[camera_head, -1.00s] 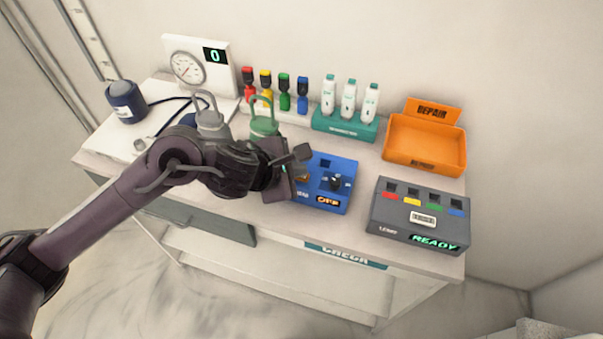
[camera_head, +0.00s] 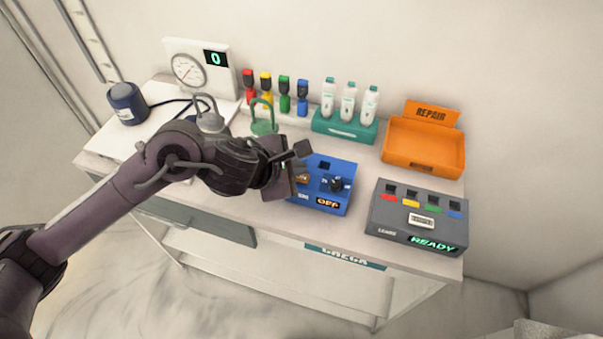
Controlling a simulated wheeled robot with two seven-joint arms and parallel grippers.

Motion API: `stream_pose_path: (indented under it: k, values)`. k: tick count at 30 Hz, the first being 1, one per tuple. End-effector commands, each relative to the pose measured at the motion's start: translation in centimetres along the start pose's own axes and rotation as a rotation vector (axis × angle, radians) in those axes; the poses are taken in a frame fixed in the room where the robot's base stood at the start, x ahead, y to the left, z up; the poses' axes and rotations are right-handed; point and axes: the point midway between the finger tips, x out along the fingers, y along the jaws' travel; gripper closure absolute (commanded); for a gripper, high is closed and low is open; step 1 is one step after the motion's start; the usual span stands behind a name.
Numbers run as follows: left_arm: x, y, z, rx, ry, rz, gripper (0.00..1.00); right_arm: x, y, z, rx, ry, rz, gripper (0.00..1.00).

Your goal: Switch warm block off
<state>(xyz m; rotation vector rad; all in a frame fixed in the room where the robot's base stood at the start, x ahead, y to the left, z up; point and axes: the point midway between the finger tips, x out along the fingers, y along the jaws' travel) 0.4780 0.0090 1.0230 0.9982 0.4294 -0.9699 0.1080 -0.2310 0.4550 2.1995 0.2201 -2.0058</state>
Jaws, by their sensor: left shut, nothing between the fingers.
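The warm block (camera_head: 340,169) is a blue box near the middle of the table. It has a black knob (camera_head: 337,185) on top, square wells and a small front display that seems to read "OFF". My left gripper (camera_head: 300,155) is shut and empty, over the left side of the blue box. The gripper and wrist hide the box's left end. I cannot tell whether the fingers touch the box. My right gripper is not in view.
A grey box (camera_head: 385,232) reading "READY" stands to the right, with an orange "REPAIR" bin (camera_head: 398,150) behind it. A teal rack (camera_head: 345,130) with white bottles, coloured vials and a gauge (camera_head: 187,70) line the back. A green-handled container (camera_head: 262,125) is behind my wrist.

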Motion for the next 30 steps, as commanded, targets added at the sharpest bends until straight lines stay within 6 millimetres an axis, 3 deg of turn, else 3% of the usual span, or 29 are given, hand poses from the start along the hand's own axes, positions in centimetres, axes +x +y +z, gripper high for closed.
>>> stream_pose_path:
  k: [8, 21, 30]
  values:
    - [-0.4, 0.3, 0.3, 0.000, 0.000, 0.001, 1.00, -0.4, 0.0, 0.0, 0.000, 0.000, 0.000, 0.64]
    - [-3.4, 2.5, 2.4, 0.001, 0.000, 0.002, 1.00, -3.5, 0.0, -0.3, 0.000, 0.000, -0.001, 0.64]
    - [-3.5, 2.5, 2.5, 0.001, 0.000, 0.000, 1.00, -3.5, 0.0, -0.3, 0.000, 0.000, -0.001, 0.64]
